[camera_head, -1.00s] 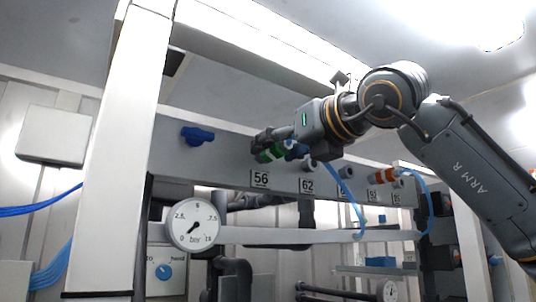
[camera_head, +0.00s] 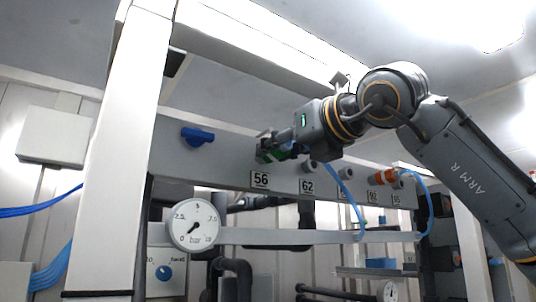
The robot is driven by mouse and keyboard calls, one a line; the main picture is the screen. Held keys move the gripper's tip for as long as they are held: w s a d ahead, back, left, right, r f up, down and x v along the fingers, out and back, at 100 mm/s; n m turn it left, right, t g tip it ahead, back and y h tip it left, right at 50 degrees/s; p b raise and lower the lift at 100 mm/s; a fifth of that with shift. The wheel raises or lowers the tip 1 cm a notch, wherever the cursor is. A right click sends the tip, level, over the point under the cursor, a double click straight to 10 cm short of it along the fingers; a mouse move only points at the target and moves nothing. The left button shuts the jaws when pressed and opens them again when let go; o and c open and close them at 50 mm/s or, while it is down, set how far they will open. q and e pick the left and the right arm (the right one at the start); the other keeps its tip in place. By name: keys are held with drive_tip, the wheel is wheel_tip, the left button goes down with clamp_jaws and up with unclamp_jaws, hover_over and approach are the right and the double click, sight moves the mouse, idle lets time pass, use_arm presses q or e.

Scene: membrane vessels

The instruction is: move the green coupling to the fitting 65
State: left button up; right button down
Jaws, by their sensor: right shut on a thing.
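The green coupling (camera_head: 272,155) is between the fingers of my right gripper (camera_head: 268,148), in front of the panel just above the label 56 (camera_head: 260,180). The right gripper is shut on it. The fingers hide part of the coupling, and I cannot tell whether it touches the fitting above label 56. A blue hose (camera_head: 352,197) hangs down right of the gripper. No label clearly reads 65; the label between 62 and 92 is partly covered by the hose. My left gripper is not in view.
The label 62 (camera_head: 307,187) sits under a grey fitting (camera_head: 309,167). An orange coupling (camera_head: 384,177) with a blue hose is farther right. A pressure gauge (camera_head: 193,226) stands below, beside a white post (camera_head: 125,150).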

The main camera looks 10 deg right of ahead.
sight(288, 145)
drive_tip(key=shift+s+f, duration=0.15)
drive_tip(key=shift+b+v, duration=0.55)
drive_tip(key=shift+v, duration=0.9)
drive_tip(key=shift+b+v, duration=0.55)
drive_tip(key=shift+v, duration=0.7)
drive_tip(key=shift+s+d, duration=0.1)
drive_tip(key=shift+s, duration=0.1)
